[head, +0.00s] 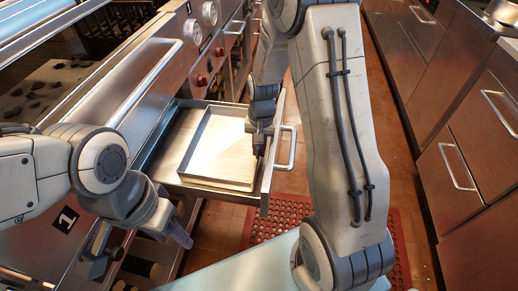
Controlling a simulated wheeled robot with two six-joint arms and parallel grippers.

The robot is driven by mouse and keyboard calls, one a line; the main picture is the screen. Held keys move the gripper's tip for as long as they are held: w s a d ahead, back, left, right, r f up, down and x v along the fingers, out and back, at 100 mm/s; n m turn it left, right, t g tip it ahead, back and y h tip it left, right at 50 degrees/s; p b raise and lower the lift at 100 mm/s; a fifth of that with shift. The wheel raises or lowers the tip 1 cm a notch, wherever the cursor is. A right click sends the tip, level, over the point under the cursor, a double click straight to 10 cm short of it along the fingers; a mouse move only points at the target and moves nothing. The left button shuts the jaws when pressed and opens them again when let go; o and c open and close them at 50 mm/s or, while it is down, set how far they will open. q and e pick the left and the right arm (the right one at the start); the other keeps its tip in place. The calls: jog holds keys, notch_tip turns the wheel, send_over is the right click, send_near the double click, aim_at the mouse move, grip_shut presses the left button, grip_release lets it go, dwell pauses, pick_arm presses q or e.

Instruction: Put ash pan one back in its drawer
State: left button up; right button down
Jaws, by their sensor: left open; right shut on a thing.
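The ash pan (215,180), a shallow square metal tray with a pale floor, lies within the outline of a pulled-out metal drawer (188,115). It is turned slightly against the drawer's sides. I cannot tell whether it rests fully on the drawer floor. My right gripper (258,148) points down at the pan's right wall and is shut on it; the fingertips are partly hidden. The drawer's bar handle (289,148) is just right of that gripper. My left gripper (180,236) is open and empty, in front and left of the drawer, apart from the pan.
The grill front with knobs (209,12) and a long rail runs along the left, with a black plate marked 1 (66,219). A red perforated mat (275,222) lies on the tiled floor. Cabinets with handles (458,167) line the right. The aisle between is free.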

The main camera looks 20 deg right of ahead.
jog(key=shift+f, duration=0.1)
jog(key=c, duration=1.2)
grip_release()
jog(key=shift+o, duration=0.2)
jog(key=r+p, duration=0.1)
jog(key=r, duration=0.5)
jog(key=r+p, duration=0.1)
jog(key=r, duration=0.5)
jog(key=shift+s+d, duration=0.15)
jog(key=shift+d, duration=0.05)
jog(key=s+a+r+n, duration=0.45)
jog(key=s+a, duration=0.25)
jog(key=a, duration=0.4)
jog(key=s+a+n, duration=0.3)
jog(key=s+n, duration=0.2)
jog(key=s, duration=0.3)
jog(key=s+a+r+n, duration=0.1)
jog(key=s+a+n, duration=0.2)
jog(key=s, duration=0.4)
jog(key=shift+s+a+n+y, duration=0.3)
jog(key=shift+s+n, duration=0.1)
jog(key=shift+n, duration=0.45)
